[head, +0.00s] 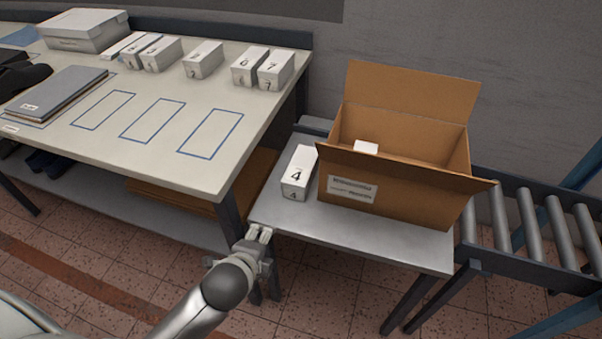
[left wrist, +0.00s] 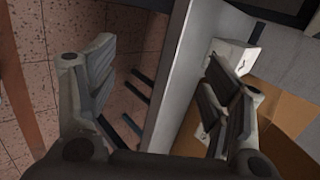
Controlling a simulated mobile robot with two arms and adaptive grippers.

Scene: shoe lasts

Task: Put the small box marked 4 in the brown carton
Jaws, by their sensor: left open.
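The small white box marked 4 (head: 298,174) stands on the small grey table, just left of the brown carton. The brown carton (head: 396,204) stands on that table with its flaps open. A white box top (head: 366,148) shows inside it. My left gripper (head: 260,234) is at the table's front left edge, in front of the box marked 4 and apart from it. In the left wrist view my left gripper (left wrist: 160,85) is open and empty. There the box marked 4 (left wrist: 240,57) shows beyond the right finger, and the carton (left wrist: 275,125) is partly hidden. My right gripper is not in view.
The small grey table (head: 412,246) has a bare front strip. A larger workbench (head: 160,168) at the left holds several small white boxes, a grey folder (head: 58,92) and a lidded box (head: 84,30). A roller conveyor (head: 530,230) stands right of the carton.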

